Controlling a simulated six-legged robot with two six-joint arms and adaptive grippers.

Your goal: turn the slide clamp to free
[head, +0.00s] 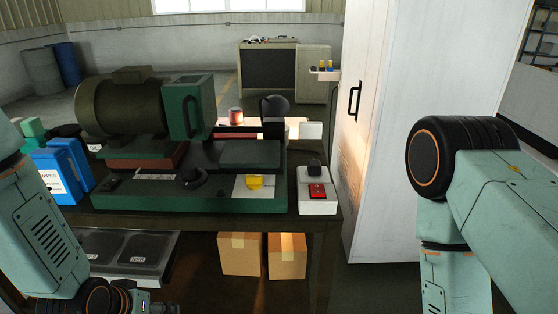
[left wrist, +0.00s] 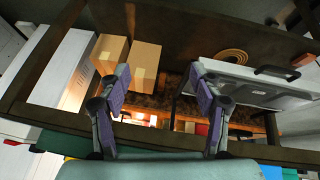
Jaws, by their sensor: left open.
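The green machine (head: 130,197) stands on the bench, with a dark motor and a green head at its back. My right gripper is out of view.
Blue boxes (head: 58,175) stand at the left. Cardboard boxes (head: 287,255) and a grey tray unit (head: 125,255) are under the bench. A white cabinet (head: 400,130) rises at the right.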

